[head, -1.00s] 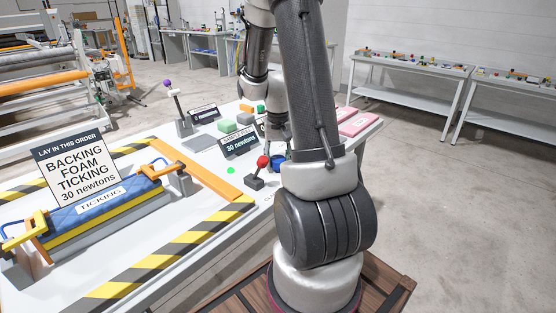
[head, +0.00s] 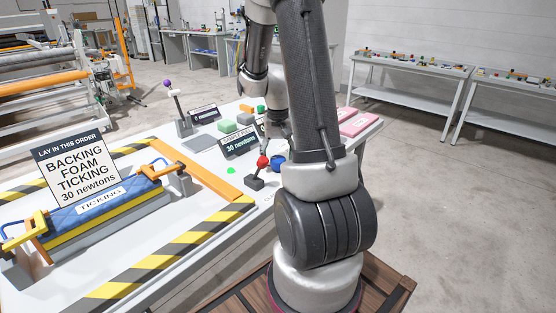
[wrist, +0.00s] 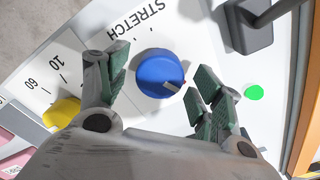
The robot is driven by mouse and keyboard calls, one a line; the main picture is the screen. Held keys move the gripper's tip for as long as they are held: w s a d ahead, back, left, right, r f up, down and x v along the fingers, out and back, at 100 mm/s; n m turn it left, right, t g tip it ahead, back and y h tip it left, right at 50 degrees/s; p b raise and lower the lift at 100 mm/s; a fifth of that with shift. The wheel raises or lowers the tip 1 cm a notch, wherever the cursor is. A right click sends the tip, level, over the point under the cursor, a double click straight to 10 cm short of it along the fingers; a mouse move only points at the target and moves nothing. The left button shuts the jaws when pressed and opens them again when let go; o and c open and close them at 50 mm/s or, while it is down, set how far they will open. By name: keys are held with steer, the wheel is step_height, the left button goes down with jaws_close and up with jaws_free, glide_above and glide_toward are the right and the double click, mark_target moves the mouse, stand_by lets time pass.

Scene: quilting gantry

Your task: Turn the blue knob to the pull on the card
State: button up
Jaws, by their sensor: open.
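The blue knob (wrist: 160,73) sits on a white panel below the word STRETCH in the wrist view. A red and white mark shows at its lower right edge. My gripper (wrist: 161,78) is open, with a green-padded finger on each side of the knob; I cannot tell whether either touches it. In the head view the blue knob (head: 278,160) is partly hidden by my arm. The large card (head: 76,168) at left also reads 30 newtons.
A red-topped lever (head: 262,163) stands just left of the knob; its grey base (wrist: 248,28) is at upper right in the wrist view. A yellow knob (wrist: 62,112) and a green dot (wrist: 254,92) are nearby. A striped frame (head: 190,239) lies at left.

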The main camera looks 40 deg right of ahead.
mark_target(278, 158)
step_height(278, 158, up, 11)
stand_by(0.3)
stand_by(0.5)
steer(key=s+a+r+n+t, duration=0.2)
steer(key=s+a+r+n, duration=0.1)
steer(key=s+a+r, duration=0.2)
steer(key=s+a+r+n+t, duration=0.2)
steer(key=s+a+r+n, duration=0.2)
steer(key=s+a, duration=0.6)
steer(key=shift+s+r, duration=0.35)
steer(key=shift+s, duration=0.2)
stand_by(1.3)
